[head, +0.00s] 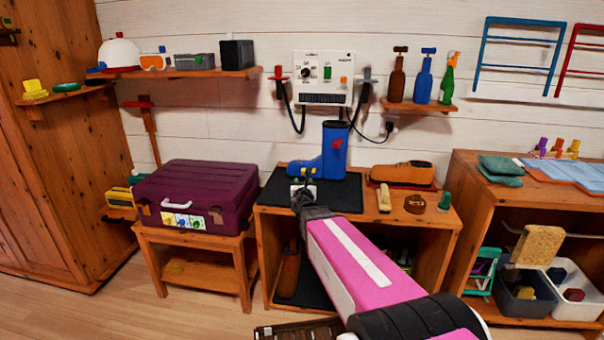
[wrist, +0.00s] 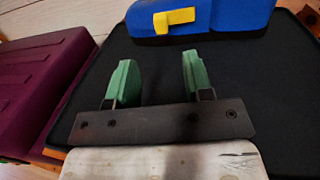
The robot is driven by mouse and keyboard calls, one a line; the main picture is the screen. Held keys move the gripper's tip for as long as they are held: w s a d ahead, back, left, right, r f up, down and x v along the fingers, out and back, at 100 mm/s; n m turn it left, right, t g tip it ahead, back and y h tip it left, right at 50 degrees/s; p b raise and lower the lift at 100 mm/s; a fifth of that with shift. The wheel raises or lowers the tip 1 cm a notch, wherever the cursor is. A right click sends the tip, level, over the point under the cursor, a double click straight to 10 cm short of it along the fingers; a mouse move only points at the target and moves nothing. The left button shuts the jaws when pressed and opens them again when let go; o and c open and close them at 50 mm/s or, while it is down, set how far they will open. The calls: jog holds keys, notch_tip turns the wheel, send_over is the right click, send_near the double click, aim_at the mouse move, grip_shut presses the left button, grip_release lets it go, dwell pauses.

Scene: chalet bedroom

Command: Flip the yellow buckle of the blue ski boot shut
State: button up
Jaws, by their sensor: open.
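The blue ski boot (head: 326,158) stands upright on a black mat on the low wooden cabinet, its toe pointing left. A red part sits high on its shaft. The yellow buckle (wrist: 174,19) is on the boot's lower part at the top of the wrist view, its lever sticking out from a yellow base. In the head view the buckle (head: 309,171) shows small above my gripper. My gripper (wrist: 155,75) has two green fingers spread apart with nothing between them. It is over the mat, short of the boot and apart from it. The boot's upper part is cut off in the wrist view.
The black mat (wrist: 265,85) is bare around my gripper. A purple suitcase (head: 196,190) lies on a bench to the left. A brown shoe (head: 402,173), a brush (head: 384,197) and small items stand right of the boot. A dryer panel (head: 322,77) hangs above.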

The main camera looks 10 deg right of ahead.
aim_at(303, 171)
jog(key=w, duration=0.3)
jog(key=w+d, duration=0.1)
jog(key=w, duration=0.6)
jog(key=shift+w+d, duration=0.3)
grip_shut()
